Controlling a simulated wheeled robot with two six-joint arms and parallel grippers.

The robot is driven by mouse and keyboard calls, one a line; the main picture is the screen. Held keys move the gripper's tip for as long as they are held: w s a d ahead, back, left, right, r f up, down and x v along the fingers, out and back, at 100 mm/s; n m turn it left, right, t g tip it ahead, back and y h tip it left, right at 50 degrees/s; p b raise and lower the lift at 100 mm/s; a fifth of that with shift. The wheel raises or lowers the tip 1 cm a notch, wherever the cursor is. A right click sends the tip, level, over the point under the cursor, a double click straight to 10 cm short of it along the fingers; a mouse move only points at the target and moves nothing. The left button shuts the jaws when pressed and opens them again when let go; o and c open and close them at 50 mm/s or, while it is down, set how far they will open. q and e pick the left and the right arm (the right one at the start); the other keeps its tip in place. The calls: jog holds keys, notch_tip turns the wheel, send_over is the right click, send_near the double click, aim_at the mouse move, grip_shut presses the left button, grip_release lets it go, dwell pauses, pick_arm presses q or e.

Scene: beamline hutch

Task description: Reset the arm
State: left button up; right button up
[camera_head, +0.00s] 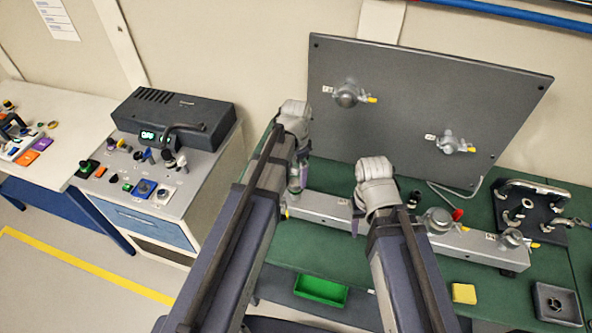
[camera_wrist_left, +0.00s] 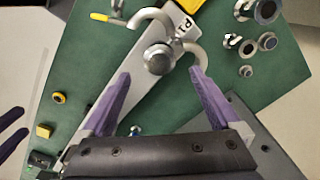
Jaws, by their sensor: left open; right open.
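My left gripper (camera_head: 297,180) is over the left end of a grey rail (camera_head: 328,206) on the green bench, partly hidden by its own wrist. In the left wrist view my left gripper (camera_wrist_left: 160,75) has its purple fingers spread wide and nothing gripped. A round silver knob (camera_wrist_left: 158,59) on the rail shows between and beyond the fingertips, beside a label. My right gripper (camera_head: 357,218) is over the rail further right, mostly hidden behind its wrist; only a bit of purple finger shows. No held object is visible there.
A grey upright panel (camera_head: 420,100) with two yellow-handled valves stands behind. A green tray (camera_head: 321,289), a yellow block (camera_head: 464,293) and a dark square holder (camera_head: 556,304) lie at the bench front. A control console (camera_head: 150,185) stands left, with floor between it and the bench.

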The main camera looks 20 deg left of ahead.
pick_arm(q)
notch_tip(320, 180, up, 4)
jog(key=p, duration=0.3)
pick_arm(e)
notch_tip(320, 180, up, 4)
pick_arm(q)
jog(key=shift+f, duration=0.15)
pick_arm(e)
jog(key=shift+f, duration=0.15)
pick_arm(q)
jog(key=s+d+f+n+b, duration=0.2)
jog(key=s+d+f+b, duration=0.1)
jog(key=s+f+b, duration=0.1)
jog(key=s+d+f+n+b, duration=0.1)
jog(key=s+d+f+b, duration=0.3)
jog(key=s+f+b, duration=0.1)
jog(key=s+d+f+n+y+b, duration=0.1)
jog(key=s+d+f+n+b, duration=0.1)
jog(key=s+f+b, duration=0.3)
jog(key=shift+s+d+f+n+b, duration=0.15)
jog(key=shift+d+f+b, duration=0.05)
jog(key=shift+d+b, duration=0.15)
jog(key=shift+s+d+f+n+b, duration=0.1)
jog(key=shift+d+f+n+b, duration=0.1)
jog(key=shift+d+b, duration=0.15)
pick_arm(e)
notch_tip(320, 180, down, 15)
jog(key=shift+r, duration=0.1)
